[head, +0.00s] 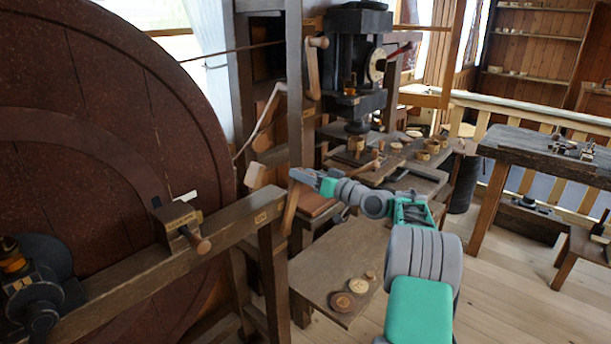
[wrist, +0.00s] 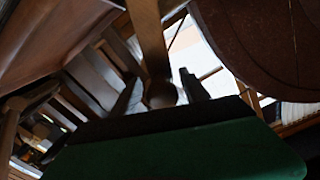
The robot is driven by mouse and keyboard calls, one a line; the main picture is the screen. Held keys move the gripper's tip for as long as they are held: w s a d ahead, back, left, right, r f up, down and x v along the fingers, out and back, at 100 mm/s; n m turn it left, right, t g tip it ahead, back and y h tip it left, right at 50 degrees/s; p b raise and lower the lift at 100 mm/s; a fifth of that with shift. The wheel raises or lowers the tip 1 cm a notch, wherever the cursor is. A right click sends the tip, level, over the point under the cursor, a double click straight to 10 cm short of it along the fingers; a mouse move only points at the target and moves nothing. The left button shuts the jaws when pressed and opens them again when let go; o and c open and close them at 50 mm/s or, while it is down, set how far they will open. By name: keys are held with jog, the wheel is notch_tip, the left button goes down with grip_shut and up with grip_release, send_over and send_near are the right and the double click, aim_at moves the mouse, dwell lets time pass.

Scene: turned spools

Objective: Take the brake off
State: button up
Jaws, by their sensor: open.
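A wooden lever (head: 290,212) stands slightly tilted at the end of the wheel's frame, just right of the big dark wheel (head: 95,150). It seems to be the brake lever; no label is readable. A pale wooden block (head: 255,175) sits near the wheel's rim. Whether it touches the rim I cannot tell. My gripper (head: 297,177) is at the lever's upper end, which it partly hides. In the wrist view my gripper (wrist: 160,90) is open, with a round wooden knob (wrist: 162,97) and its bar (wrist: 147,35) between or just beyond the fingers. Contact is unclear.
A beam (head: 150,260) with a clamp-like block (head: 178,222) runs along the wheel's front. A dark post (head: 294,90) with another knobbed lever (head: 312,68) rises behind my gripper. A low bench (head: 325,280) with small discs lies below my arm. Open floor is at right.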

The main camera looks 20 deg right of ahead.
jog(key=shift+s, duration=0.1)
jog(key=b+v, duration=0.1)
jog(key=v, duration=0.6)
jog(key=shift+s, duration=0.3)
jog(key=shift+d, duration=0.15)
